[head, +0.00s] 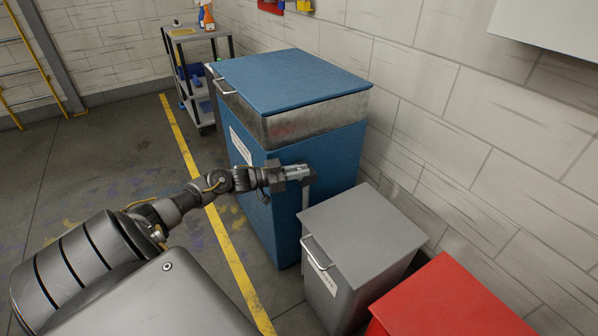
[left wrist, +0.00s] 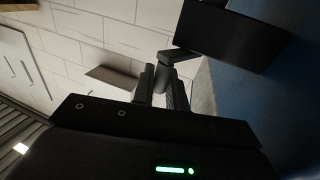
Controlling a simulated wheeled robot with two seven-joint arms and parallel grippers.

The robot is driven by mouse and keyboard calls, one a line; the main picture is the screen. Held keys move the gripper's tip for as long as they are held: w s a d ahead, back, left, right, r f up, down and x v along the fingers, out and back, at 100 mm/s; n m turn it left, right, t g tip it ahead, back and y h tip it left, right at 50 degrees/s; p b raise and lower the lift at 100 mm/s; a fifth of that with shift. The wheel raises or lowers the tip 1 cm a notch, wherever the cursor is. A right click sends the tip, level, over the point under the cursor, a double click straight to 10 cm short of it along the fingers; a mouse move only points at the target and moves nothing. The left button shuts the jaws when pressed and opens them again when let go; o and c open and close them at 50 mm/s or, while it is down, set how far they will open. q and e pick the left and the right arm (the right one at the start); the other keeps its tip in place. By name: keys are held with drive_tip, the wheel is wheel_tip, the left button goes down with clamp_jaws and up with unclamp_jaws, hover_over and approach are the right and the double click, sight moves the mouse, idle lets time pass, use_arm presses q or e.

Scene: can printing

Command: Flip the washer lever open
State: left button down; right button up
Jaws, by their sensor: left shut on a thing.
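The washer (head: 340,150) is a large blue cabinet with a blue lid and a metal band, standing against the wall. Its lever (head: 305,200) is a thin grey bar on the side face, hanging down below my left gripper. My left gripper (head: 297,172) is at the upper end of the lever and is shut on it. In the left wrist view, the fingers (left wrist: 163,88) close around a dark grey part of the lever (left wrist: 164,72), next to the blue washer side (left wrist: 240,105). The fingers hide part of the lever. My right gripper is not in view.
A grey bin (head: 360,230) with a handle stands close to the right of the lever, with a red bin (head: 445,300) beyond it. A cart (head: 198,65) with bottles stands at the back. The floor left of the yellow line (head: 215,215) is clear.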

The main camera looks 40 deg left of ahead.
use_arm(q)
drive_tip(key=c, duration=1.5)
unclamp_jaws()
drive_tip(key=v, duration=1.1)
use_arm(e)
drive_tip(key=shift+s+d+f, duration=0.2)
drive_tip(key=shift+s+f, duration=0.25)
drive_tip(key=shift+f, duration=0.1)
use_arm(q)
drive_tip(key=shift+w, duration=0.1)
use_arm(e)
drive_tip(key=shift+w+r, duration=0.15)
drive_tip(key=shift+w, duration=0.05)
